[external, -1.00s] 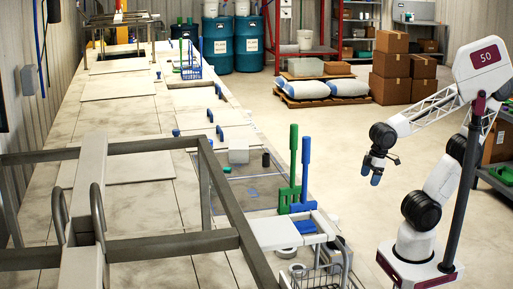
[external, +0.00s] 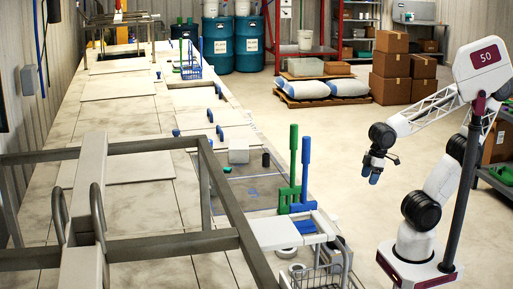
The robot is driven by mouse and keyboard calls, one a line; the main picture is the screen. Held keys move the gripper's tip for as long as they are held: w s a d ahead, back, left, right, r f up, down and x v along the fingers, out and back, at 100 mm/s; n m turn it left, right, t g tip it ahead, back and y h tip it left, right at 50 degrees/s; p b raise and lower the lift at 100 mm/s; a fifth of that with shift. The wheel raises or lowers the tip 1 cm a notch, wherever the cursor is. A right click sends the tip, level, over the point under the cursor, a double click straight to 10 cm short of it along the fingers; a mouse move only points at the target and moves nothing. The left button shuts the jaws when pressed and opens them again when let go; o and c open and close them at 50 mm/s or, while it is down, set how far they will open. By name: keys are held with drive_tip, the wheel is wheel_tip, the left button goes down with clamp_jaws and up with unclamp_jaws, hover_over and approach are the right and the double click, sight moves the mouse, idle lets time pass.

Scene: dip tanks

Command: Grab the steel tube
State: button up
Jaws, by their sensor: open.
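I cannot make out the steel tube for certain. A small round grey metal piece (external: 297,268) sits at the near end of the line beside a wire basket (external: 322,278). A short dark cylinder (external: 266,159) stands on the tank top next to a pale grey block (external: 238,151).
Upright green (external: 293,160) and blue (external: 306,165) paddles stand at the tank's right edge. A grey metal frame (external: 215,240) crosses the near left. Cardboard boxes (external: 391,70) and a pallet of sacks (external: 325,87) stand behind. The floor around my arm is clear.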

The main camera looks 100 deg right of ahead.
sight(266, 160)
drive_tip(key=w+d+r+m+t+y, duration=0.1)
drive_tip(key=w+d+m+t+y, duration=0.15)
drive_tip(key=w+d+m, duration=0.5)
drive_tip(key=w+d+m+t+y, duration=0.1)
drive_tip(key=w+d+m+y, duration=0.3)
drive_tip(key=w+m, duration=0.65)
drive_tip(key=w+d+m+t, duration=0.1)
drive_tip(key=w+d+m, duration=0.1)
drive_tip(key=d, duration=0.2)
drive_tip(key=w+d+m+t, duration=0.1)
drive_tip(key=w+d+m, duration=0.1)
drive_tip(key=d, duration=0.3)
drive_tip(key=w+d+m+t, duration=0.1)
drive_tip(key=w+d+m, duration=0.1)
drive_tip(key=d, duration=0.2)
drive_tip(key=shift+w+d+f+m+h, duration=0.2)
drive_tip(key=shift+w+m+h, duration=0.05)
drive_tip(key=shift+w+m, duration=0.15)
drive_tip(key=d+m+t, duration=0.1)
drive_tip(key=d+m, duration=0.1)
drive_tip(key=d, duration=0.3)
drive_tip(key=w+d+f+m+t+h, duration=0.1)
drive_tip(key=d+m, duration=0.2)
drive_tip(key=d, duration=0.2)
drive_tip(key=d+m+t+h, duration=0.1)
drive_tip(key=d+m+t, duration=0.1)
drive_tip(key=d, duration=0.2)
drive_tip(key=shift+w+d+f+m, duration=0.15)
drive_tip(key=shift+w+d+m, duration=0.15)
drive_tip(key=shift+w+d, duration=0.1)
